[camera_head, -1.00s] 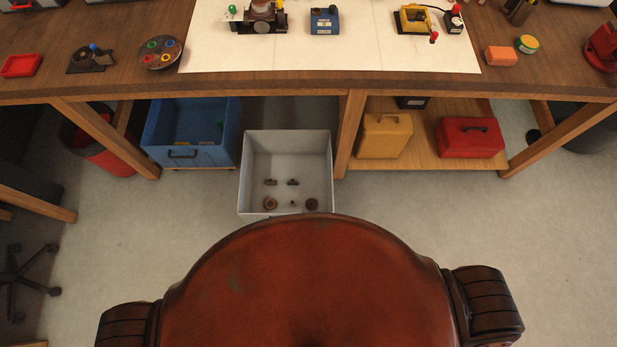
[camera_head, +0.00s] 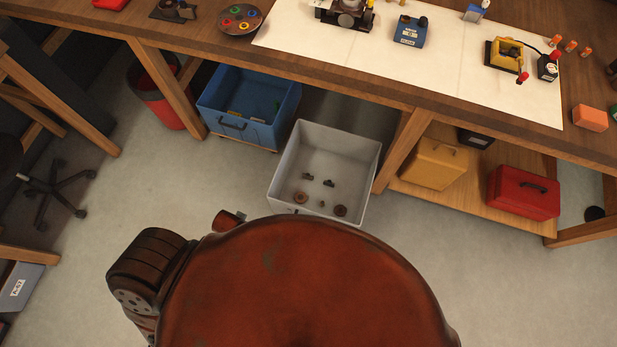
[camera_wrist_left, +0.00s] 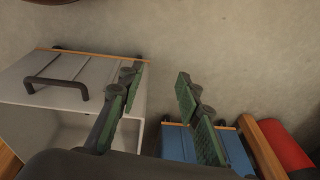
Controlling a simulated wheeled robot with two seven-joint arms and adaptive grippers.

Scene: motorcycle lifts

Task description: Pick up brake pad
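Several small brown and dark parts lie on the floor of a light grey bin (camera_head: 346,141) in the head view. Two small dark pieces (camera_head: 307,176) (camera_head: 328,183) lie toward its middle. Two round rusty pieces (camera_head: 301,198) (camera_head: 340,211) lie nearer me, with a smaller bit (camera_head: 322,204) between them. They are too small to tell surely which is the brake pad. My left gripper (camera_wrist_left: 158,80) shows in the left wrist view, with its two green-padded fingers apart and nothing between them. My right gripper is in neither view.
A blue bin (camera_head: 240,125) stands beside the grey bin under the wooden workbench (camera_head: 330,75). A bench leg (camera_head: 402,150) rises right of the grey bin. A yellow case (camera_head: 435,165) and red toolbox (camera_head: 522,192) sit on a low shelf. Open floor (camera_head: 150,190) lies left.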

